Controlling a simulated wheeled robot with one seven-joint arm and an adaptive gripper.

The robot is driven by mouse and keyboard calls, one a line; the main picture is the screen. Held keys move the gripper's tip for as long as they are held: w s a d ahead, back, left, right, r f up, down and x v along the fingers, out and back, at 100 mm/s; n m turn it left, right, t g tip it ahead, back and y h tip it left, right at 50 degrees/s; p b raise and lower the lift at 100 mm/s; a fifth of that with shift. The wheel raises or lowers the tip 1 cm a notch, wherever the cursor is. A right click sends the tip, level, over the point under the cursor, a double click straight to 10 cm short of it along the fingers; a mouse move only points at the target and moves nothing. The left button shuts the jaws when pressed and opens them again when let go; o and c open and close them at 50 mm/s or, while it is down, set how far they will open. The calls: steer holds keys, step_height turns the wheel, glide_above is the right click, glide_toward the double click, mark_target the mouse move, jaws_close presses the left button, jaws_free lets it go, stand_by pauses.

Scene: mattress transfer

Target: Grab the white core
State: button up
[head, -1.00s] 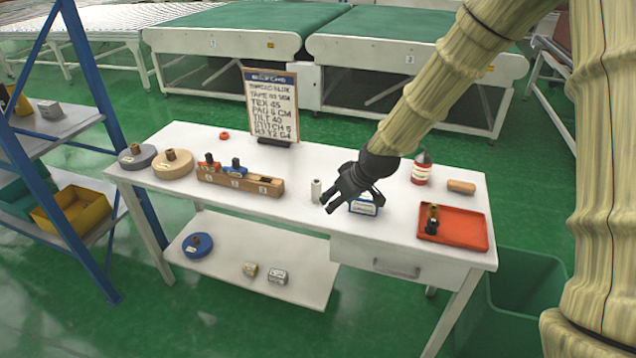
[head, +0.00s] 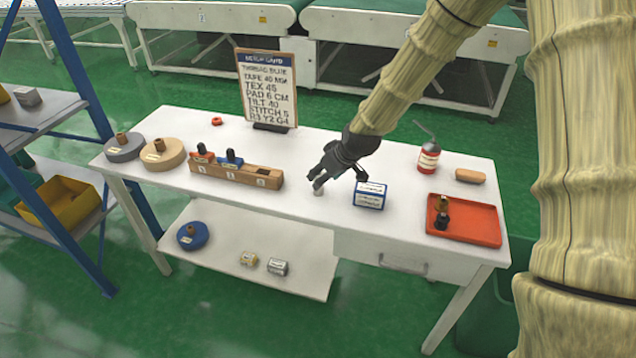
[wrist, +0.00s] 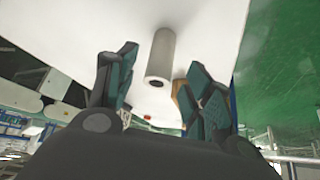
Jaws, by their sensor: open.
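The white core (head: 318,188), a small pale cylinder, stands on the white workbench (head: 300,228), right of the wooden block. In the head view my gripper (head: 336,177) is low over the bench and hides the core's upper part. In the wrist view the core (wrist: 161,52) appears between the two spread dark fingers of my gripper (wrist: 162,66), with its dark hole facing the camera. The gripper is open, and I see no finger closed on the core.
A blue-and-white box (head: 370,196) stands just right of the gripper.

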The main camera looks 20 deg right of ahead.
steer(key=shift+p+x, duration=0.55)
steer(key=shift+x, duration=2.15)
steer(key=shift+s, duration=0.1)
steer(key=shift+c, duration=0.3)
steer(key=c, duration=1)
